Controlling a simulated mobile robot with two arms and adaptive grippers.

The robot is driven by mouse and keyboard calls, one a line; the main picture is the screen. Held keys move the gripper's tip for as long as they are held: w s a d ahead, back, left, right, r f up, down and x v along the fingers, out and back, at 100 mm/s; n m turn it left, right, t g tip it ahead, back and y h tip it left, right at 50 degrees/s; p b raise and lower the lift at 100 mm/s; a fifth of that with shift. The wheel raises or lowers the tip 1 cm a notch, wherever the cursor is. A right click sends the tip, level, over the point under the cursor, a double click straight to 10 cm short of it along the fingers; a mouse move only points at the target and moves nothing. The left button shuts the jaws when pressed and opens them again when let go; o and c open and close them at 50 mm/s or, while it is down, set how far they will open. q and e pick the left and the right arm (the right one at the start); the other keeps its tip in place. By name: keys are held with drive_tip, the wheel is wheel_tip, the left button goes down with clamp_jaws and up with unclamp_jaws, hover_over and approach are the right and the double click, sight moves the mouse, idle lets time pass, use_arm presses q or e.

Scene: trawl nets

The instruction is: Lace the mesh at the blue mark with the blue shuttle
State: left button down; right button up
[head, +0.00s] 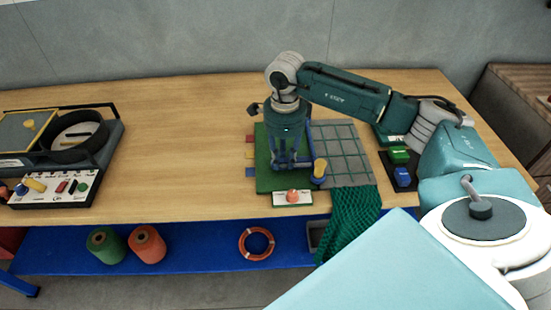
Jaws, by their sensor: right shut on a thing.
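My right gripper (289,163) points down over the green board (264,180) at the left edge of the grey mesh panel (343,150). It is shut on a blue thing, mostly hidden by the gripper; I cannot tell its full shape. A blue block with a white label (402,177) lies on a dark mat right of the mesh, beside a green block (399,156). A blue tab (250,172) sits at the board's left edge, below a yellow and a red one. My left gripper is not in view.
A yellow-topped blue knob (319,172) stands right of the gripper. An orange button (292,196) is at the front edge. Green netting (350,220) hangs off the table. A control panel (55,188) is far left. The table's middle left (180,150) is clear.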

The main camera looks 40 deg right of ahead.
drive_tip(key=shift+s+d+b, duration=0.15)
drive_tip(key=shift+s+d, duration=0.3)
drive_tip(key=shift+d, duration=0.3)
drive_tip(key=shift+s+d+b, duration=0.15)
drive_tip(key=shift+s+d, duration=0.25)
drive_tip(key=shift+d, duration=0.3)
drive_tip(key=o, duration=1.1)
drive_tip(key=shift+o, duration=0.2)
wheel_tip(320, 180, up, 12)
